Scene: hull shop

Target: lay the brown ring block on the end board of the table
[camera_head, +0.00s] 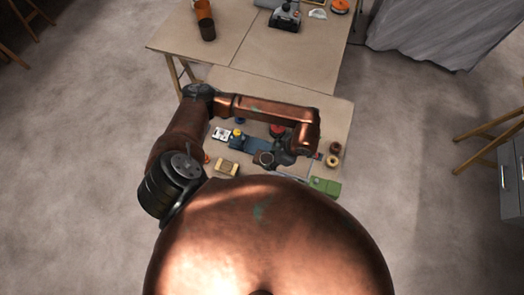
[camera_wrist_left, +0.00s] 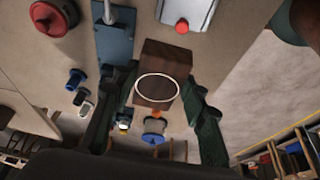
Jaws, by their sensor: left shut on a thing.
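The brown ring block (camera_wrist_left: 167,57), dark wood with a white ring outlined on one face, sits between the two dark green fingers of my left gripper (camera_wrist_left: 160,88) in the left wrist view. The fingers are shut on its sides. In the head view my left arm reaches over the near table, and the left gripper (camera_head: 268,158) is low over its top; I cannot make out the block there. The near table's pale board (camera_head: 325,108) shows beyond my arm. I cannot tell how high the block is held. My right gripper is not in view.
Around the gripper lie a blue tray (camera_head: 250,143), a yellow block (camera_head: 228,168), a green box (camera_head: 325,186) and brown rings (camera_head: 334,155). A red round piece (camera_wrist_left: 53,17) shows in the wrist view. The board's far right part is clear. A larger table (camera_head: 255,45) stands beyond.

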